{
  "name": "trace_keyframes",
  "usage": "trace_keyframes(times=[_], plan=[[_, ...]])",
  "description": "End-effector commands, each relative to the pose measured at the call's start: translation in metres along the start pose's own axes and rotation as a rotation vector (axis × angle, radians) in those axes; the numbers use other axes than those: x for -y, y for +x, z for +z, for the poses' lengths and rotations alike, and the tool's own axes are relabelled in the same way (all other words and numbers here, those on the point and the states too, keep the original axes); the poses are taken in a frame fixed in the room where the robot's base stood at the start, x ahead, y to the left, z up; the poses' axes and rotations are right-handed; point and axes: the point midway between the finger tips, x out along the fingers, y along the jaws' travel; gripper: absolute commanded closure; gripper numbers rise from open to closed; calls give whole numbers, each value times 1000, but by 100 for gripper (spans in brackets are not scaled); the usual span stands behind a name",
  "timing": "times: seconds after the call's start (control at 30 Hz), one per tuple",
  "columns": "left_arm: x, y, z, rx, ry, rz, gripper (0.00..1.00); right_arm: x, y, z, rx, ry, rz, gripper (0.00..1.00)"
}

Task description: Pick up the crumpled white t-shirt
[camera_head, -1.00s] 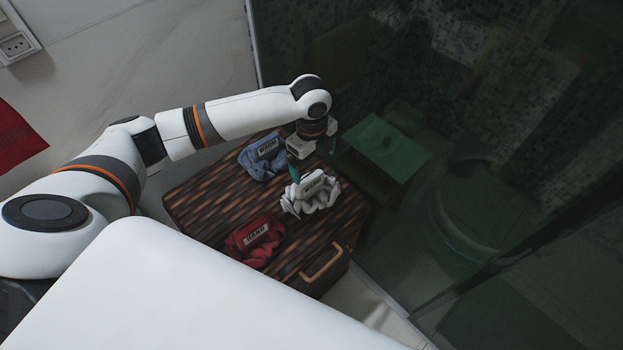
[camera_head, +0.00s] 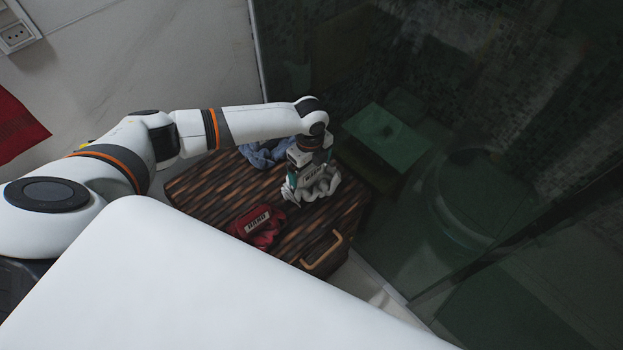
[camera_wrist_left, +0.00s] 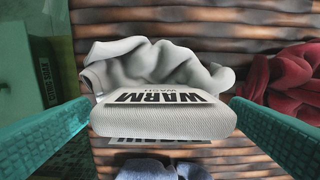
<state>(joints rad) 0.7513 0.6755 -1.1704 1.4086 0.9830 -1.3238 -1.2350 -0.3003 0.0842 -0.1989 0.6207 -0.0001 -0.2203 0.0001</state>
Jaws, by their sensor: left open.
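The crumpled white t-shirt (camera_head: 325,186) lies on the brown woven hamper lid (camera_head: 208,182). It bears a label reading "WARM WASH". In the left wrist view the white t-shirt (camera_wrist_left: 150,72) sits in the middle, between and ahead of two teal fingers. My left gripper (camera_head: 293,192) is down at the shirt, and its fingers are spread apart with the shirt's label part between them in the left wrist view (camera_wrist_left: 165,125). Neither finger visibly presses on the cloth there. The gripper and wrist hide part of the shirt in the head view. My right gripper is not in view.
A red cloth labelled "HAND" (camera_head: 257,226) lies on the lid nearer me. A blue cloth (camera_head: 266,152) lies behind the left forearm, partly hidden. The hamper has a tan handle (camera_head: 322,251). A dark glass panel (camera_head: 450,120) stands close on the right.

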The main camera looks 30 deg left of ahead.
Motion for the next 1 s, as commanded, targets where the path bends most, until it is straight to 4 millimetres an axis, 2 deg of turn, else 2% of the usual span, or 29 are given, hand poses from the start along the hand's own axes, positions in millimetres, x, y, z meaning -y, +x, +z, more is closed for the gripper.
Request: trace_keyframes(times=[0.1, 0.33, 0.67, 0.87, 1.0], plan=[[1, 8, 0, -1, 0, -1, 0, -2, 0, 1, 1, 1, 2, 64], [0, 9, 0, -1, 0, 0, 2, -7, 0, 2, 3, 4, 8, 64], [0, 9, 0, 0, 0, 0, 56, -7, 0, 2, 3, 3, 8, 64], [0, 8, 0, 0, 0, 1, 57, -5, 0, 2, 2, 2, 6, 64], [-1, -2, 0, 0, 1, 3, 57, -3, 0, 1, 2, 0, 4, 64]])
